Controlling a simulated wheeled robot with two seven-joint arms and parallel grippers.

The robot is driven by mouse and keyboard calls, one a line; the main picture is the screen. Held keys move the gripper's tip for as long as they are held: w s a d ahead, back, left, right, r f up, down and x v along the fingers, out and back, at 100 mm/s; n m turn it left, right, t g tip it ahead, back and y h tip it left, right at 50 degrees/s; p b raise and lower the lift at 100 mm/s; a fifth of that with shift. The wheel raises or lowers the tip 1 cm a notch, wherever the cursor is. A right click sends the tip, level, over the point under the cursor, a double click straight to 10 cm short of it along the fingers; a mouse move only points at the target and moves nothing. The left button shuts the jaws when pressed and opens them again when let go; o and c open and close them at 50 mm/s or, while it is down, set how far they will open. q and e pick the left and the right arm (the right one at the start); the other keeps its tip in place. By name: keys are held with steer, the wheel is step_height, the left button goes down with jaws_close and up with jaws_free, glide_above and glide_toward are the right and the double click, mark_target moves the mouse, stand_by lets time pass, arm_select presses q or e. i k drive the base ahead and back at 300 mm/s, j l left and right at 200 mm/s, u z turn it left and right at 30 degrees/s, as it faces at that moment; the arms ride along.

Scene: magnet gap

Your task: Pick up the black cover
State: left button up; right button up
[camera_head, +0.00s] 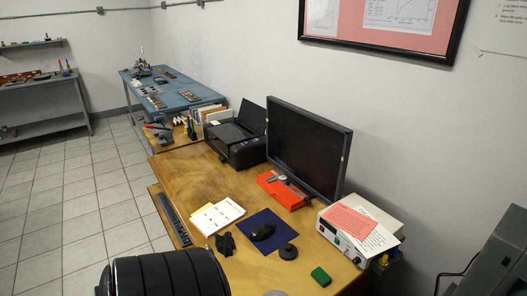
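No item is plainly marked as the black cover. A small round black disc-like piece (288,252) lies at the lower right corner of the dark blue mouse pad (251,219). A crumpled black item (226,244) lies on the wooden desk (180,171) just below the white papers. Either could be the cover; I cannot tell which. Both are uncovered and nothing holds them. Neither of my grippers shows in the head view.
A black ribbed chair back (165,275) stands before the desk's front edge. Floor at left is clear.

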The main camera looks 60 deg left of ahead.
mark_target(288, 252)
steer(key=u, duration=1.75)
steer(key=i+j+z, duration=0.2)
steer(key=j+z, duration=0.2)
steer(key=j, duration=0.2)
steer(key=j+z, duration=0.2)
steer(key=j, duration=0.15)
steer(key=i, duration=0.05)
